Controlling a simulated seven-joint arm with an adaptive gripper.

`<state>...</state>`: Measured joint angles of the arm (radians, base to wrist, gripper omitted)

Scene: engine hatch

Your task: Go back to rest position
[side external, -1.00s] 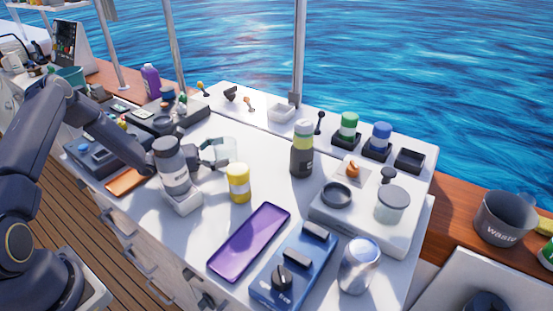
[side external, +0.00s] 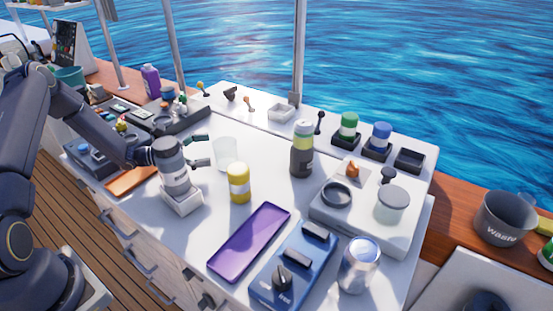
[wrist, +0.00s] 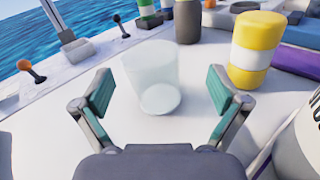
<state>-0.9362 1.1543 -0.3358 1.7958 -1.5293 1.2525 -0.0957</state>
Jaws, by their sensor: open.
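My gripper (side external: 207,149) is open and empty, low over the white worktop, behind a grey bottle. In the wrist view its two green-padded fingers (wrist: 160,84) stand wide apart. A clear glass (side external: 226,153) stands upright on the worktop just beyond the fingertips, to their right in the side view. It also shows ahead of and between the fingers in the wrist view (wrist: 150,78), and neither finger appears to touch it. The grey bottle hides part of my wrist in the side view.
The labelled grey bottle (side external: 172,160) on a white block stands close beside my gripper. A purple tray (side external: 249,240) lies in front.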

